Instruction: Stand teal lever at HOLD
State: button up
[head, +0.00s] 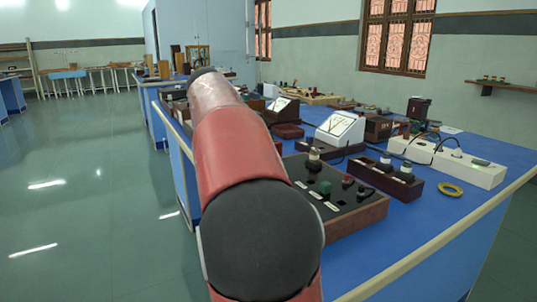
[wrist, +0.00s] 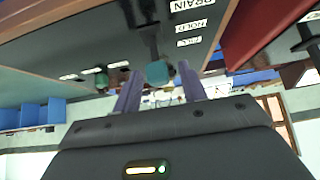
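The teal lever shows in the wrist view as a teal knob (wrist: 158,73) on a dark stem rising from a dark panel (wrist: 95,35). White labels DRAIN, HOLD and FILL (wrist: 188,42) stand in a row beside it. The knob lies nearer the FILL end in this view, but I cannot tell its exact setting. My gripper (wrist: 159,68) is open, with its two purple fingers on either side of the knob. Gaps show between the knob and both fingers. In the head view my arm hides the gripper, and I cannot make out the teal lever.
On the blue bench (head: 425,205), a black-topped control box (head: 345,214) with a green knob (head: 325,187) stands right of my arm. Floor to the left is clear.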

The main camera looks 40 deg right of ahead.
jog(key=shift+r, duration=0.1)
jog(key=v, duration=0.7)
jog(key=shift+a+r+p, duration=0.2)
jog(key=shift+a+p, duration=0.1)
jog(key=shift+p, duration=0.15)
jog(key=s+a+f+n+t+y, duration=0.3)
jog(key=s+a+f+n, duration=0.4)
jog(key=a+f+n, duration=0.3)
jog(key=s+a+f+n+t+y, duration=0.4)
jog(key=s+a+f+n, duration=0.4)
jog(key=a+f, duration=0.6)
jog(key=n, duration=0.2)
jog(key=shift+f+n+y, duration=0.15)
jog(key=shift+n+y, duration=0.15)
